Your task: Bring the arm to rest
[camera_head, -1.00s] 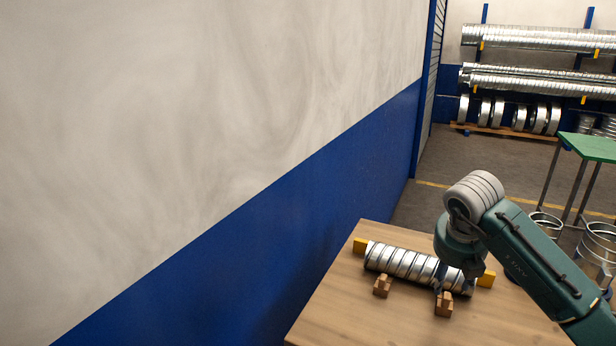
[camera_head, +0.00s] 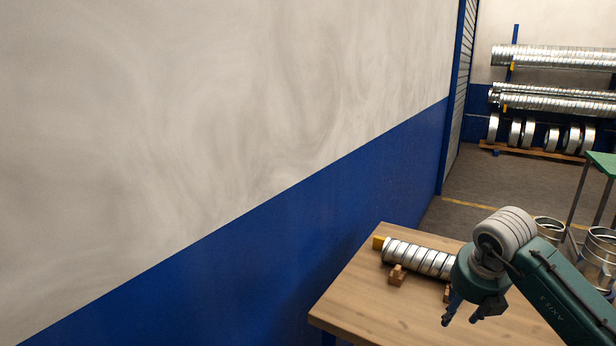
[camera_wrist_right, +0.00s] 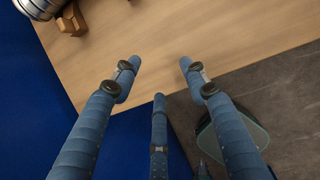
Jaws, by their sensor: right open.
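My right gripper (camera_head: 460,320) hangs from the teal right arm (camera_head: 565,300), its fingers apart and pointing down over the near part of the wooden table (camera_head: 372,297). In the right wrist view the gripper (camera_wrist_right: 160,64) has its blue fingers spread, with nothing between them. The silver spiral duct (camera_head: 415,258) lies on the table behind the gripper, apart from it. The duct's right end is hidden by my arm. A piece of the duct (camera_wrist_right: 40,8) shows at the top left of the right wrist view. My left gripper is not in view.
A blue and white wall (camera_head: 300,220) runs along the left. Racks of ducts (camera_head: 555,100) and a green-topped table (camera_head: 602,164) stand farther right.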

